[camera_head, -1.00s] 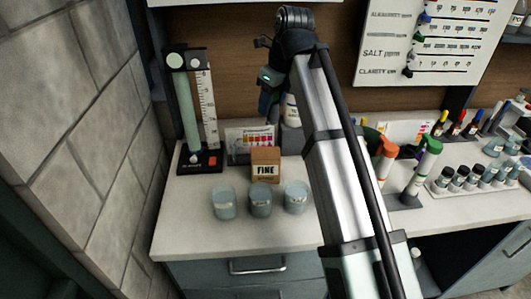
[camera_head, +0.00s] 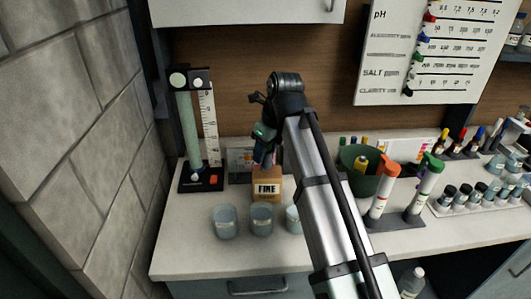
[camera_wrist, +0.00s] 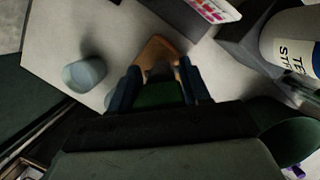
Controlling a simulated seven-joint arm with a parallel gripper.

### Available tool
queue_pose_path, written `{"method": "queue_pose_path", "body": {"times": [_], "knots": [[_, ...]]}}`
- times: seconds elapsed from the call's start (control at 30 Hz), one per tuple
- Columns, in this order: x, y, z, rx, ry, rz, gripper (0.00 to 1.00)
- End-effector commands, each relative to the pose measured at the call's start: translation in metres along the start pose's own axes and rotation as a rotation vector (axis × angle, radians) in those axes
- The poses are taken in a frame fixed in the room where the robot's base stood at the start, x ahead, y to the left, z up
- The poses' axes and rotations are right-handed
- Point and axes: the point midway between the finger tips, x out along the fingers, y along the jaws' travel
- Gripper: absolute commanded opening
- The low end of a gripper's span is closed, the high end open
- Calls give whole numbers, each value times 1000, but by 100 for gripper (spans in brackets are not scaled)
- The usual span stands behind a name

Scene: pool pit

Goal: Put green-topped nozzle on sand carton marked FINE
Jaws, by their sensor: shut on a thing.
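The tan sand carton marked FINE (camera_head: 267,190) stands upright on the counter behind the row of cups. My gripper (camera_head: 265,157) is right above the carton's top. The tan carton (camera_wrist: 158,46) lies just past the fingertips there. The nozzle's lower end is hidden, and I cannot tell whether it touches the carton.
Clear cups (camera_head: 225,221) stand in front of the carton. A tube stand with a ruler (camera_head: 201,182) is at left. A dark green bowl (camera_head: 350,157), an orange-topped tube (camera_head: 382,190) and a green-topped tube (camera_head: 425,188) stand to the right. A labelled white bottle (camera_wrist: 292,42) is close at right.

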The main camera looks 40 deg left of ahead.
Motion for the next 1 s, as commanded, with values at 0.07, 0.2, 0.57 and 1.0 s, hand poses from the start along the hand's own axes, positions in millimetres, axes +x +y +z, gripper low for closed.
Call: {"method": "queue_pose_path", "body": {"times": [0.07, 0.2, 0.57, 1.0], "knots": [[8, 0, -3, 0, 0, 0, 7], [10, 0, -3, 0, -1, -1, 7], [13, 0, -4, 0, 0, 0, 53], [12, 0, -3, 0, -1, 0, 72]]}}
